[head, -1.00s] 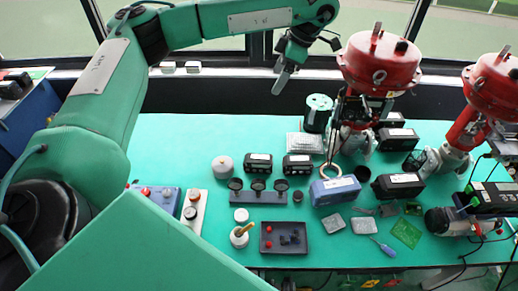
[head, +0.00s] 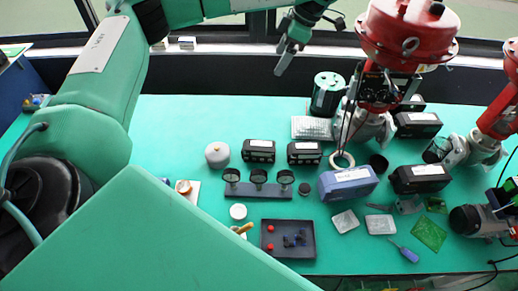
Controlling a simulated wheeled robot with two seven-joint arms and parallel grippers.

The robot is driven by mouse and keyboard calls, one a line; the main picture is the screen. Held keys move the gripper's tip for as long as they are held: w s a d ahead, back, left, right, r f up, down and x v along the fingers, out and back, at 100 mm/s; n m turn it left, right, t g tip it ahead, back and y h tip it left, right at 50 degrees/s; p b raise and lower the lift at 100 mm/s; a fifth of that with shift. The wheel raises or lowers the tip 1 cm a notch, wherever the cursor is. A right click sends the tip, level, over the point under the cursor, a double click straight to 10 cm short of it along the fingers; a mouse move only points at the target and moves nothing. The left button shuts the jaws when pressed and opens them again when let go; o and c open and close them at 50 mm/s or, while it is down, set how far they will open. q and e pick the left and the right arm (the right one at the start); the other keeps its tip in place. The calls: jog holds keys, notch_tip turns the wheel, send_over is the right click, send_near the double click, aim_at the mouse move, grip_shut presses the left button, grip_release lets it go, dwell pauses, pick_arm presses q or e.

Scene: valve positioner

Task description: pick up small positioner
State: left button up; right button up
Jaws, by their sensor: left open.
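Two small black boxes with white labels, which look like small positioners, stand side by side mid-table: one at left (head: 258,151) and one at right (head: 304,153). Larger boxes are to their right: a blue-grey one (head: 348,184), a black one (head: 420,179) and another black one farther back (head: 417,125). I cannot tell for certain which the task names. My left gripper (head: 281,66) is open and empty, raised near the back edge of the table, above and behind the small boxes in the picture. My right gripper is not in view.
A red-topped valve (head: 407,35) stands at back right, with a dark green spool (head: 327,95) beside it. A gauge rack (head: 258,190), a dark tray (head: 288,239) and a blue-handled tool (head: 404,252) lie in front. The table's back left (head: 175,125) is clear.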

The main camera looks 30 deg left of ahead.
pick_arm(q)
notch_tip(320, 180, down, 11)
jog(key=b, duration=2.1)
send_near(260, 145)
jog(key=f, duration=0.1)
jog(key=a+f, duration=0.1)
jog(key=shift+a+f+b, duration=0.3)
jog(key=shift+f+b, duration=0.05)
jog(key=x, duration=0.5)
jog(key=shift+s+d, duration=0.1)
jog(key=shift+s, duration=0.25)
jog(key=shift+f, duration=0.35)
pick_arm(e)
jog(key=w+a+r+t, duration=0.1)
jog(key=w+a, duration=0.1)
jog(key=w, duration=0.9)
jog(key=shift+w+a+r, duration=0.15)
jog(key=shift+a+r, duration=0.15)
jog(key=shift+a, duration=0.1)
pick_arm(q)
jog(key=shift+f, duration=0.2)
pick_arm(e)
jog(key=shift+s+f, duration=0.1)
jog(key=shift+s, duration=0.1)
